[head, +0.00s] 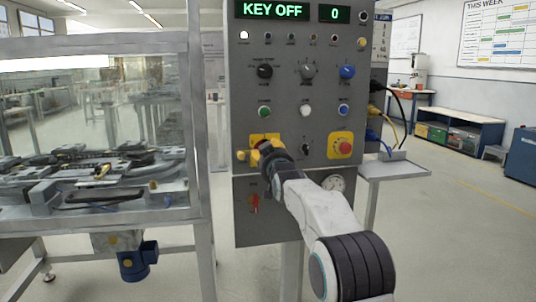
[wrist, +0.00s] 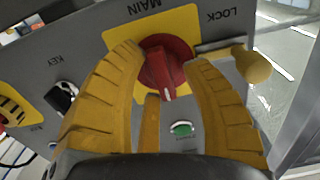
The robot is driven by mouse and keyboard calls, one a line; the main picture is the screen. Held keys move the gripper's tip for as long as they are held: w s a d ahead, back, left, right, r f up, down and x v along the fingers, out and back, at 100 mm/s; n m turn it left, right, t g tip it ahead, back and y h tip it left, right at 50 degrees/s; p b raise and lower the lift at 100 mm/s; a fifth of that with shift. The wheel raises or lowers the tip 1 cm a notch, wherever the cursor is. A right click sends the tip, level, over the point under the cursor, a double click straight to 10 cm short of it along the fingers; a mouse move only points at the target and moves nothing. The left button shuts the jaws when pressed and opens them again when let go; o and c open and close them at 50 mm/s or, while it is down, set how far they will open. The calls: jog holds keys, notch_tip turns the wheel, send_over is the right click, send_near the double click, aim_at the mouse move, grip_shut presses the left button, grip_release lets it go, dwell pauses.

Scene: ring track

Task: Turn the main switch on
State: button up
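The main switch is a red rotary knob (wrist: 165,66) on a yellow plate marked MAIN. It shows in the wrist view, its white mark pointing down in that picture. My gripper (wrist: 165,60) has its yellow fingers on both sides of the knob, with no clear gap at the tips; it looks shut on it. A middle finger lies below. In the head view my gripper (head: 262,150) reaches the yellow plate on the grey panel (head: 285,125) and hides the knob. The display (head: 272,10) reads KEY OFF.
A rod with a yellow ball end (wrist: 253,67) stands beside the plate near the LOCK label. A black key switch (wrist: 62,97) and a red emergency button (head: 344,148) are on the other side. A glazed machine (head: 95,200) stands left; a small shelf (head: 395,170) is right.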

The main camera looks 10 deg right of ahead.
jog(key=shift+o, duration=0.5)
jog(key=shift+d, duration=0.1)
jog(key=s, duration=1.2)
jog(key=s+r+g+p, duration=0.3)
jog(key=s+g+p, duration=0.4)
jog(key=s+p, duration=0.8)
jog(key=s+r+g+p, duration=0.4)
jog(key=s+g+p, duration=0.3)
jog(key=s+p, duration=0.9)
jog(key=s, duration=1)
jog(key=shift+s+a, duration=0.2)
